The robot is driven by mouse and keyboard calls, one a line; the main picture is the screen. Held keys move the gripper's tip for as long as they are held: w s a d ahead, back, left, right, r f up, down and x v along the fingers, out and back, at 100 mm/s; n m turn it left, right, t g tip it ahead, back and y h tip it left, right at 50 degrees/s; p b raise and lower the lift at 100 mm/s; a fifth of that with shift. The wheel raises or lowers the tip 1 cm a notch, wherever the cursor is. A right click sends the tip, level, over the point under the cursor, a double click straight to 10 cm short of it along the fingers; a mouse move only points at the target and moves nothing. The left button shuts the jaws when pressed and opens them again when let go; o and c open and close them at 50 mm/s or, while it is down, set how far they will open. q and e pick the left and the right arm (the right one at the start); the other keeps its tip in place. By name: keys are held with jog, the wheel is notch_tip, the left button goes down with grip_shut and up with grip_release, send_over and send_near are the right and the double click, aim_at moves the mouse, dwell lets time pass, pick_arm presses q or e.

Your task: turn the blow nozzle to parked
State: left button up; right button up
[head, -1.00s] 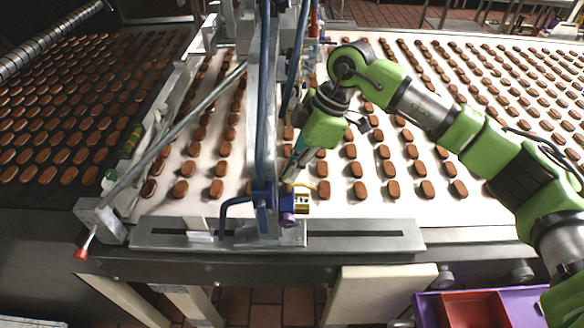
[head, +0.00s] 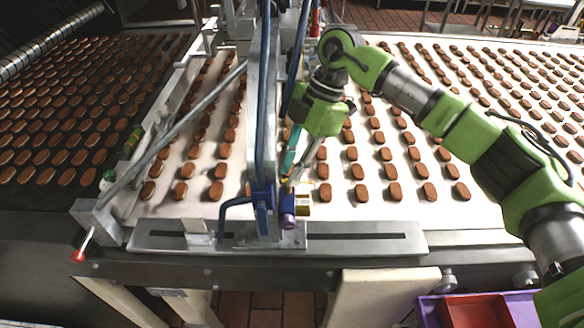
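At the front end of the beam over the belt is a blue clamp (head: 262,197) with a purple knob (head: 288,204). A small brass-coloured fitting (head: 302,206) sits beside the knob. The blow nozzle seems to be part of this group, but its outlet and angle are too small to tell. My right gripper (head: 298,165) points down just above and behind the fitting. A teal strip and a grey slanted part show at its tip. I cannot tell whether it touches the nozzle or how far its fingers are apart. My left gripper is out of view.
The pale belt (head: 240,212) carries rows of brown biscuits on both sides of the beam. A slotted metal rail (head: 365,237) runs along the front edge. A slanted rod with a red tip (head: 78,256) stands left. A purple crate (head: 428,312) is at lower right.

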dwell(0.3)
jog(key=v, duration=1.2)
